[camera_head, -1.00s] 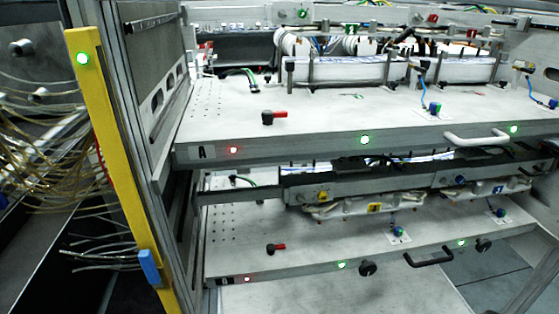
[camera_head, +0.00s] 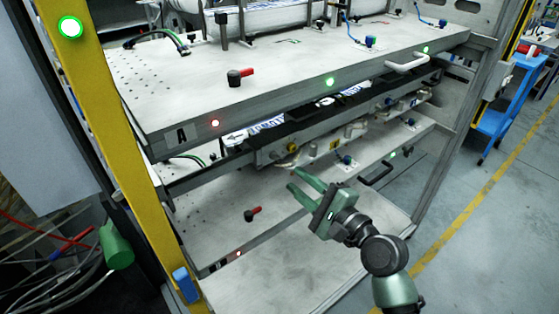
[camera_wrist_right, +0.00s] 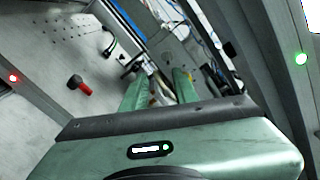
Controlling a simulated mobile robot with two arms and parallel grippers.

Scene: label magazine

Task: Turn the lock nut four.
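My right gripper (camera_head: 292,178) reaches in from the lower right in the head view. Its two green fingers are apart with nothing between them, in front of the lower pulled-out shelf (camera_head: 225,225). In the right wrist view the fingers (camera_wrist_right: 160,82) point toward fittings and hoses on a shelf. Small fittings with yellow (camera_head: 292,147) and blue (camera_head: 346,158) parts sit along the mechanism above the lower shelf. Which of these, if any, is lock nut four cannot be told; its number is not legible. My left gripper is not in view.
The upper shelf (camera_head: 190,90), marked A, overhangs the lower one and has a pale handle (camera_head: 407,62). A red-black lever (camera_head: 253,213) stands on the lower shelf. A yellow post (camera_head: 100,130) borders the left. Open floor (camera_head: 480,240) lies to the right.

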